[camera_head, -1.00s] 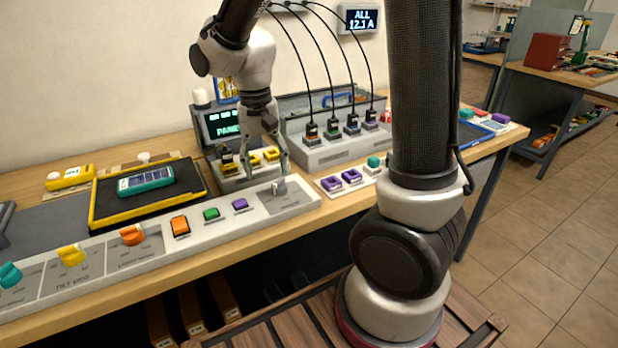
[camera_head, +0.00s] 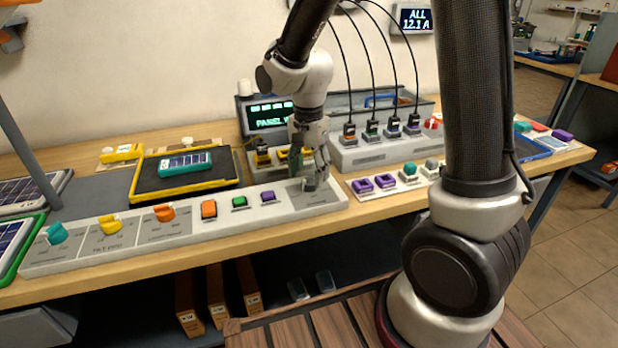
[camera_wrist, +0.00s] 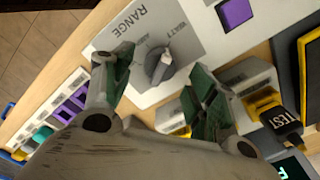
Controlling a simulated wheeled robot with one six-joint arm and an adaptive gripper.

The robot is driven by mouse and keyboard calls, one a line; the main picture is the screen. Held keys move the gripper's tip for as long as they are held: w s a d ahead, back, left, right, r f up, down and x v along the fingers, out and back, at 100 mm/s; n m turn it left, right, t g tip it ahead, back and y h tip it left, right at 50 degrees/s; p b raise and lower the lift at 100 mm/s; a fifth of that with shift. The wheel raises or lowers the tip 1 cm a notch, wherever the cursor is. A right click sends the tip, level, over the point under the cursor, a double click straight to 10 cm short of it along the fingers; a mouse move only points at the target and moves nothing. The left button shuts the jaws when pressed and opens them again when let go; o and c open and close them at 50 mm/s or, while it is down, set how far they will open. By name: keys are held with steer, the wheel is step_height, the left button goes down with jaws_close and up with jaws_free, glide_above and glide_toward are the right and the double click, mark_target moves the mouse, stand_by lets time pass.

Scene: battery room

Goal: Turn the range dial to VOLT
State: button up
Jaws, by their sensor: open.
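The range dial (camera_wrist: 158,70) is a grey knob on a light panel marked RANGE, seen in the wrist view. Its pale pointer end is turned toward the WATT marking; the other markings are too small or covered to read surely. In the head view the dial (camera_head: 309,184) sits at the right end of the long control panel (camera_head: 335,198), partly hidden by my gripper. My gripper (camera_head: 309,172) is open and points down just above the dial. In the wrist view its green-padded fingers (camera_wrist: 163,80) lie on either side of the dial, with nothing held.
A purple button (camera_wrist: 235,13) is beside the dial on the panel. A block with yellow parts and a black TEST plug (camera_wrist: 283,122) is close behind my gripper. A row with purple and green pieces (camera_head: 374,184) lies to the right. Cables rise from the charger (camera_head: 370,152).

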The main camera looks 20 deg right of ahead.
mark_target(309, 182)
steer(key=shift+f, duration=1.3)
steer(key=shift+c, duration=0.2)
steer(key=c, duration=1)
